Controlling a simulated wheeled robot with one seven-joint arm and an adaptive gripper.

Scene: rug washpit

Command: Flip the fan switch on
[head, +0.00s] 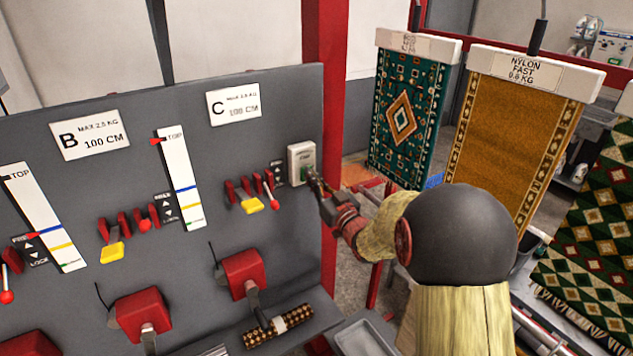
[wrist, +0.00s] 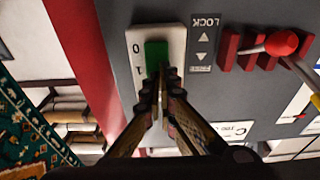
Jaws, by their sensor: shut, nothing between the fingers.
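The fan switch (head: 302,160) is a pale plate near the right edge of the grey panel, beside the red post in the head view. In the wrist view the switch plate (wrist: 137,46) shows a green rocker (wrist: 156,52) and the marks 0 and I. My gripper (head: 314,176) is shut and empty, with its fingertips (wrist: 160,76) at the rocker's lower end in the wrist picture. The fingertips hide part of the rocker. I cannot tell whether they touch it or which way it is tilted.
A red-knobbed lever (wrist: 281,43) and a lock label (wrist: 205,43) sit right of the switch in the wrist view. The red post (head: 327,60) stands close by. Hanging rugs, one teal (head: 405,115) and one gold (head: 512,140), are to the right.

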